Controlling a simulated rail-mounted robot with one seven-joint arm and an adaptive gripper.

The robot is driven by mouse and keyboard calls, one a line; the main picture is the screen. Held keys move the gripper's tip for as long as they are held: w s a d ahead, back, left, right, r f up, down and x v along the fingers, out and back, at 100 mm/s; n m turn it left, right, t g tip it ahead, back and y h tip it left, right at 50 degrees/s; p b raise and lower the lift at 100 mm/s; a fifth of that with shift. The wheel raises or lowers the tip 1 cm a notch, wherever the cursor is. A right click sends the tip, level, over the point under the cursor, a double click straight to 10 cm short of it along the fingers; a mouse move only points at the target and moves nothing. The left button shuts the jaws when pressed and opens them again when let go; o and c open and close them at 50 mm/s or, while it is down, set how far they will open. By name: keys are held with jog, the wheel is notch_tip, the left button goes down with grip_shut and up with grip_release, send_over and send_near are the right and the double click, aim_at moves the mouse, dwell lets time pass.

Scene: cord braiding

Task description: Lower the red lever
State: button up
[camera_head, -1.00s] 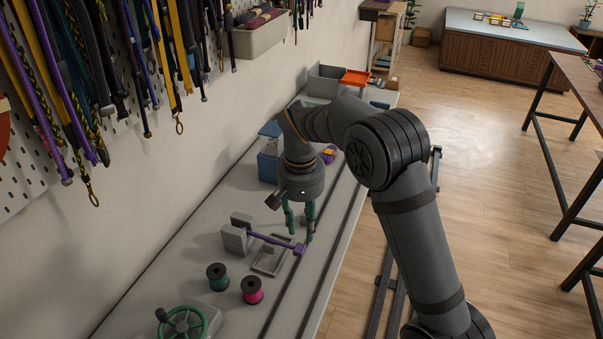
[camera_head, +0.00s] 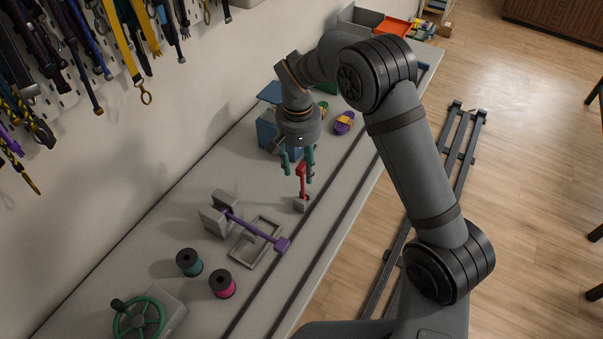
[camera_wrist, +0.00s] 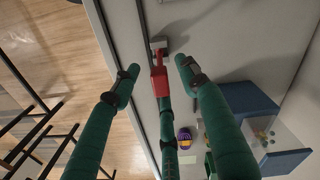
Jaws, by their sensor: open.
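The red lever (camera_head: 302,180) stands raised from a small grey base (camera_head: 301,204) on the workbench, near the bench's rail slots. My gripper (camera_head: 299,172) is open, pointing down, just above and around the lever's upper end. I cannot tell whether any finger touches the lever.
A purple lever (camera_head: 250,229) with a grey block and frame lies nearer on the bench. Teal (camera_head: 189,262) and pink (camera_head: 222,284) spools and a green handwheel (camera_head: 139,318) stand in front. A blue box (camera_head: 268,132) and a purple-yellow cord bundle (camera_head: 344,122) are behind.

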aim_at(302, 184)
jog(key=shift+w+d+f+p, duration=0.1)
jog(key=shift+f+p, duration=0.2)
jog(key=shift+f, duration=1.85)
jog(key=shift+c, duration=0.2)
jog(key=c, duration=0.7)
grip_shut()
jog(key=shift+f, duration=0.1)
